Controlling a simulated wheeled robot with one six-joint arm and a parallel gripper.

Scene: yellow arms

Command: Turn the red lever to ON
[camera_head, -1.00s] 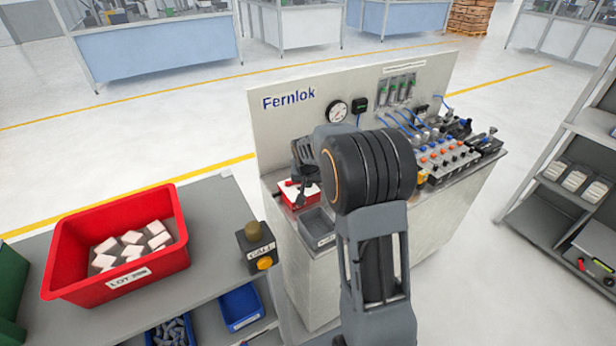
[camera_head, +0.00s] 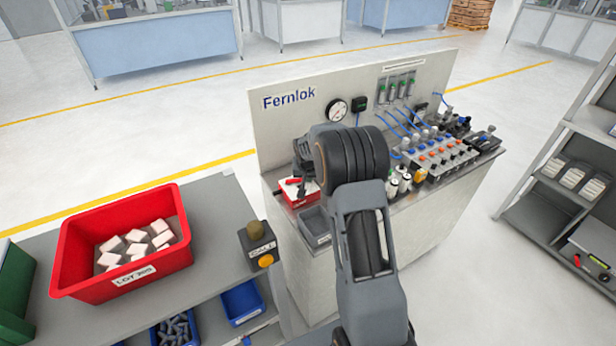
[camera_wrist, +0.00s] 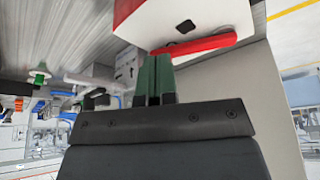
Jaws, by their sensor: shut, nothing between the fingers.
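The red lever (camera_wrist: 195,46) shows in the wrist view as a red bar across the white face of its box (camera_wrist: 185,18). In the head view the red and white lever box (camera_head: 307,195) sits at the left end of the bench, partly hidden by my arm. My gripper (camera_wrist: 154,62) is shut and empty, its dark green fingers together, with the tips close to the lever's left end. I cannot tell whether they touch it. In the head view my gripper (camera_head: 301,190) is small and dark just by the box. No ON marking is readable.
The Fernlok panel (camera_head: 289,130) with a gauge (camera_head: 336,110) stands behind the bench. A grey tray (camera_head: 316,228) lies in front of the lever box. Valves and fittings (camera_head: 440,155) fill the bench's right. A red bin (camera_head: 75,245) and call button (camera_head: 256,244) stand at left.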

